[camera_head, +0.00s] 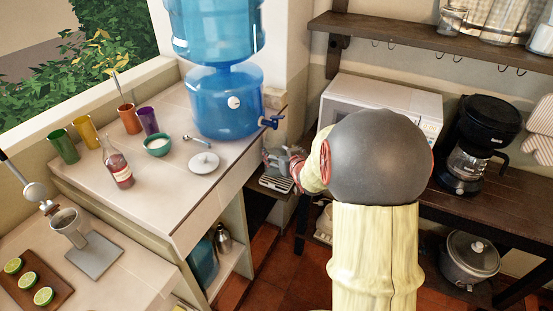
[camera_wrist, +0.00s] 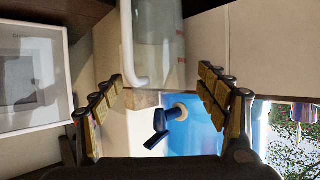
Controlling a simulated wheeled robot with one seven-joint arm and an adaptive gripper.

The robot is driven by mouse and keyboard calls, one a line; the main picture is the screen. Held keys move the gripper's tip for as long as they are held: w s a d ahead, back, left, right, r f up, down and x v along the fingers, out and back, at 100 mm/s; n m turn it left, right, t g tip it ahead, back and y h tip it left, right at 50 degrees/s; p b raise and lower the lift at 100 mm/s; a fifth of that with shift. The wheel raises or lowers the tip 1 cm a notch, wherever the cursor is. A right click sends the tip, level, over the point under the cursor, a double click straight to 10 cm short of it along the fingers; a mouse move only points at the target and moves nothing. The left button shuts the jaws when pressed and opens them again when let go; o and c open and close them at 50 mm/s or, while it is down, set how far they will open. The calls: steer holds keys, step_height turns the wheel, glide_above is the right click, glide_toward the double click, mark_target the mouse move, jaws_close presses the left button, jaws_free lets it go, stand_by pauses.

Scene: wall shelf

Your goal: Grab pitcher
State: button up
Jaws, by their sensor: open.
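A clear pitcher with a pale handle and small red marks (camera_wrist: 165,42) shows at the top middle of the wrist view, cut off by the frame edge. It lies between the directions of my two fingers, and I see no contact. My gripper (camera_wrist: 160,95) is open, with its padded fingers spread to the left and right in the wrist view. In the head view my gripper (camera_head: 280,160) is small and partly hidden behind my arm, beside the counter end below the blue tap. I cannot make out this pitcher clearly in the head view.
The blue water dispenser (camera_head: 228,100) stands on the tiled counter; its tap (camera_head: 270,122) juts over the edge near my gripper. A white microwave (camera_head: 385,95) and a black coffee maker (camera_head: 474,145) stand to the right. A wall shelf (camera_head: 400,30) holds glassware above.

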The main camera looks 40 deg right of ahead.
mark_target(279, 148)
steer(key=b+x, duration=0.2)
steer(key=x, duration=0.3)
steer(key=shift+w+d+f, duration=0.2)
steer(key=shift+d+f, duration=0.05)
steer(key=shift+f, duration=0.1)
steer(key=shift+c, duration=1.4)
steer(key=c, duration=1.5)
steer(key=shift+r, duration=0.15)
steer(key=shift+c, duration=0.5)
steer(key=shift+r, duration=0.15)
